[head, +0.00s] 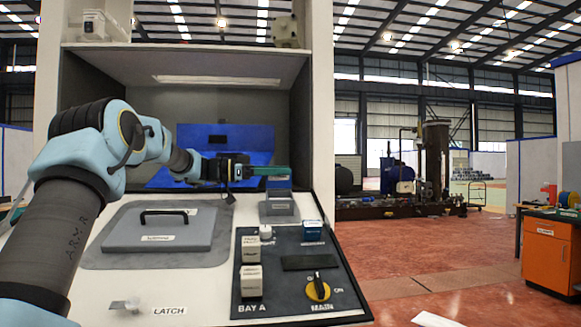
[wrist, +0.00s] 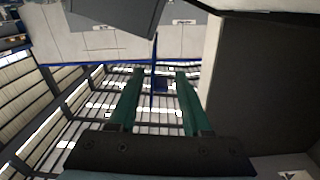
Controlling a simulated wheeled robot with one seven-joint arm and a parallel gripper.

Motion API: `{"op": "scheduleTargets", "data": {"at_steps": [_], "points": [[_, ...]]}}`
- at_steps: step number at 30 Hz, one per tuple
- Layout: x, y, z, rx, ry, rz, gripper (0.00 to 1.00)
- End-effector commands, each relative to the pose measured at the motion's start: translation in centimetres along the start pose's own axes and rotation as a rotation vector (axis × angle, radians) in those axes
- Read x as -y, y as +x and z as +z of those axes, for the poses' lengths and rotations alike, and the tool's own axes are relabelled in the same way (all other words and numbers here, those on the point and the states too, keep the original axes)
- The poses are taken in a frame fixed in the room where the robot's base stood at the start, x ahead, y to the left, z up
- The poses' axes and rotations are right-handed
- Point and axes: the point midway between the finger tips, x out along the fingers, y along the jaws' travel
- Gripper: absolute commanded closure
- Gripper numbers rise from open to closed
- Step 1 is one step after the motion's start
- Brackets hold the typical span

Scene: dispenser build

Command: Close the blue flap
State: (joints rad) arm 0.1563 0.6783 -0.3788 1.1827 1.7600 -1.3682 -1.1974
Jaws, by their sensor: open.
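The blue flap (head: 240,135) shows in the head view as a blue panel with a small dark part, at the back of the recess above the white counter. Blue surfaces also show lower down on both sides, partly hidden by my arm. I cannot tell how far the flap is open. My gripper (head: 272,170) is in front of the blue panel, towards its right, with its green fingers pointing right. The wrist view shows the two green fingers (wrist: 160,74) apart with nothing held between them. The flap is not clearly seen in the wrist view.
A grey lid (head: 160,228) with a black handle lies on the counter. The recess's right wall (head: 302,130) is close.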

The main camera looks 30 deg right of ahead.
Motion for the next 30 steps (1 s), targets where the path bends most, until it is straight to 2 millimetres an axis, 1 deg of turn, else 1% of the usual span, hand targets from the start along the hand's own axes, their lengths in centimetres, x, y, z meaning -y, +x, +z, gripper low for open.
{"op": "scheduleTargets", "data": {"at_steps": [1, 3, 6, 10, 18, 30], "points": [[0.0, 0.8, -0.2, 0.000, -0.002, 0.001, 0.52], [0.1, 1.7, -0.1, 0.000, -0.001, 0.000, 0.52], [0.1, 2.6, 0.0, 0.001, -0.001, -0.001, 0.52], [0.1, 3.1, 0.0, 0.002, -0.001, -0.001, 0.52], [0.1, 3.2, 0.1, 0.001, 0.000, -0.001, 0.53], [0.1, 3.2, 0.1, 0.001, 0.000, -0.002, 0.98]]}}
